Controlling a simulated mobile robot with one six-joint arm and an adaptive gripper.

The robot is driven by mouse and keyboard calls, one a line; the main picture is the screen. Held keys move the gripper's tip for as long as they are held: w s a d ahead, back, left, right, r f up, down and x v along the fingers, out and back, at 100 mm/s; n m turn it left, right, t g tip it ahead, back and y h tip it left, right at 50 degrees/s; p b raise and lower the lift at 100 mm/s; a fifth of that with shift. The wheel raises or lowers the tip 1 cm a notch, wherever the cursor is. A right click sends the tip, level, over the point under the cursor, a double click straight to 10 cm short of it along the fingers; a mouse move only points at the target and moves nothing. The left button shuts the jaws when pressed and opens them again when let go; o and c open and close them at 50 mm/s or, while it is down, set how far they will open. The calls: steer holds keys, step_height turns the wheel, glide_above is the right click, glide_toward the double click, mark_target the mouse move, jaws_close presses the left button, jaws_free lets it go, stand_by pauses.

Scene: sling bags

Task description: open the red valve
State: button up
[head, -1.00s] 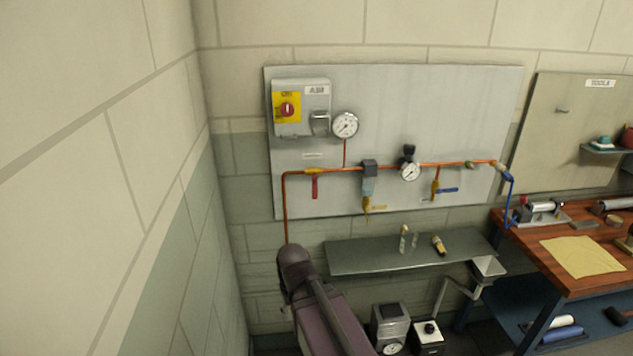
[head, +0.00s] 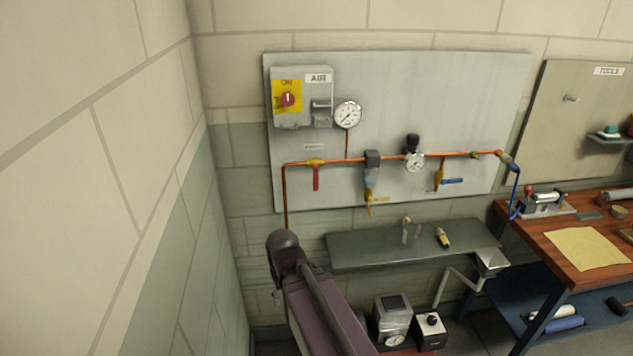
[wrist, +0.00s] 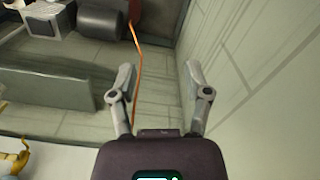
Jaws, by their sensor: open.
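The red valve (head: 316,178) has a red lever that hangs straight down from a brass body on the orange pipe (head: 340,160), at the left of the grey wall panel. In the head view my arm rises from the bottom, below and left of the panel; its gripper is not clearly seen there. In the wrist view my gripper (wrist: 159,85) has its two fingers spread apart with nothing between them. The orange pipe (wrist: 138,60) runs near the left finger. The red lever does not show in the wrist view.
A grey shelf (head: 380,250) juts out below the panel with small items on it. The wall panel (head: 450,100) also holds a switch box (head: 302,97), gauges (head: 348,115) and a blue-handled valve (head: 452,181). A wooden bench (head: 555,250) stands at right. A wall closes off the left.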

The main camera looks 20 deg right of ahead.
steer(key=w+d+f+t+b, duration=0.1)
steer(key=w+d+t+b, duration=0.2)
steer(key=w, duration=0.3)
steer(key=w+d+f+m+t+h+b, duration=0.1)
steer(key=w+d+t+b, duration=0.1)
steer(key=w+t+b, duration=0.25)
steer(key=w+d+f+t+b, duration=0.1)
steer(key=w+d+t+b, duration=0.15)
steer(key=w, duration=0.35)
steer(key=w+d+r+m+t+h+b, duration=0.2)
steer(key=w+d+r+t+h+b, duration=0.2)
steer(key=d+r+t+b, duration=0.4)
steer(key=d+t+h+b, duration=0.1)
steer(key=d+t+b, duration=0.1)
steer(key=d+t, duration=0.1)
steer(key=shift+w+d+t, duration=0.2)
steer(key=shift+d+t, duration=0.15)
steer(key=shift+t, duration=0.05)
steer(key=shift+w+r, duration=0.1)
steer(key=shift+r, duration=0.1)
